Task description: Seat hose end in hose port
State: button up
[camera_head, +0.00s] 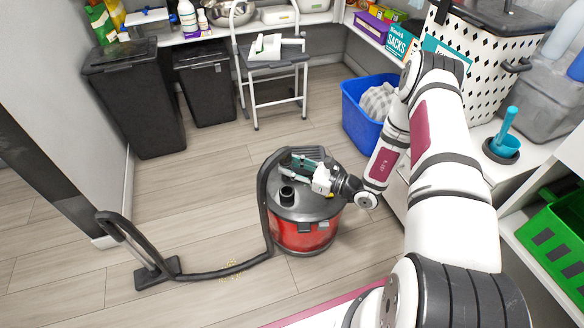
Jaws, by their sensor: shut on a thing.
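A vacuum cleaner with a red drum (303,238) and dark grey lid stands on the floor in the middle of the view. A short black cylinder on its lid (287,193) looks like the hose port. The black hose (264,215) rises along the drum's left side and arches over the lid to my gripper (290,160). My gripper is shut on the hose end, above the back of the lid and behind the black cylinder. The hose end itself is mostly hidden by the fingers. I see no contact between it and the cylinder.
The hose runs left across the floor to a floor nozzle (158,272) with a curved wand. Small yellow bits (232,268) lie near it. A blue bin (358,122) and white shelving stand right. A step stool (275,88) and black bins (137,105) stand behind.

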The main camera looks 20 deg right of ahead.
jog(key=shift+d+f+b, duration=0.1)
jog(key=shift+f+b, duration=2.1)
jog(key=shift+f, duration=0.7)
jog(key=shift+f+b, duration=1.6)
jog(key=shift+f, duration=0.55)
jog(key=o, duration=1.2)
jog(key=shift+o, duration=0.2)
jog(key=v, duration=1.2)
jog(key=shift+r, duration=0.1)
